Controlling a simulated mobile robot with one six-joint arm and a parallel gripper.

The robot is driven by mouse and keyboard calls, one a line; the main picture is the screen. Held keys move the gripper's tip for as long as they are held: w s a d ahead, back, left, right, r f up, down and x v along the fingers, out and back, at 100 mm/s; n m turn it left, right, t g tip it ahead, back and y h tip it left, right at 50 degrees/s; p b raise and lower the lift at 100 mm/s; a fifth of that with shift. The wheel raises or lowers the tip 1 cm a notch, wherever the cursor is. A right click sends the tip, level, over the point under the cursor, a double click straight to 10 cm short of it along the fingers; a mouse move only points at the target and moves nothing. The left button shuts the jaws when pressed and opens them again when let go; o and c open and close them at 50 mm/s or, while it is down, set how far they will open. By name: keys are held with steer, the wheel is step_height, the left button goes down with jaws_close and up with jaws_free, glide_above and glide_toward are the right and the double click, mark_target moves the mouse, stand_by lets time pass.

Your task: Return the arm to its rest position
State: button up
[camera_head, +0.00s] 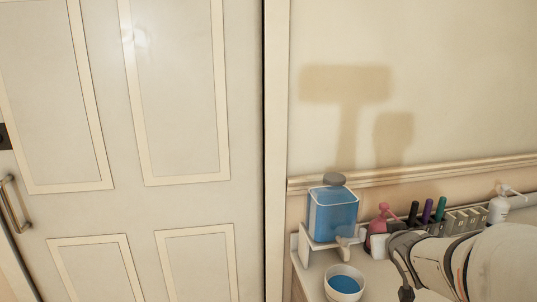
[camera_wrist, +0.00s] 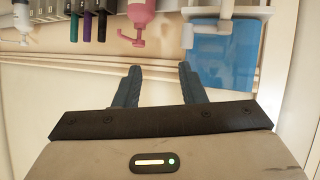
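My arm (camera_head: 460,262) reaches in from the lower right of the head view, over the shelf and its items. In the wrist view, my gripper (camera_wrist: 158,76) shows two blue-grey fingers spread apart with nothing between them. The fingertips point toward a pink pump bottle (camera_wrist: 138,20) and the blue tank (camera_wrist: 224,60), which appear upside down there. The fingers look apart from both. In the head view the fingertips cannot be made out, and the arm hides part of the shelf.
The blue-filled tank (camera_head: 332,214) stands on a white stand, with a bowl of blue liquid (camera_head: 344,284) in front. The pink bottle (camera_head: 379,226), several pens (camera_head: 427,211) in a rack and a white bottle (camera_head: 498,208) line the wall. A panelled door (camera_head: 130,150) is at left.

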steer(key=s+a+r+g+y+p, duration=0.1)
steer(key=s+a+g+p, duration=0.3)
steer(key=s, duration=0.6)
steer(key=s+a+r+g+y+p, duration=0.1)
steer(key=s+a+g+p, duration=0.3)
steer(key=s+a, duration=0.5)
steer(key=shift+s+r+g+y, duration=0.3)
steer(key=shift+s+r+g, duration=0.25)
steer(key=shift+r+g, duration=0.3)
steer(key=shift+f, duration=0.1)
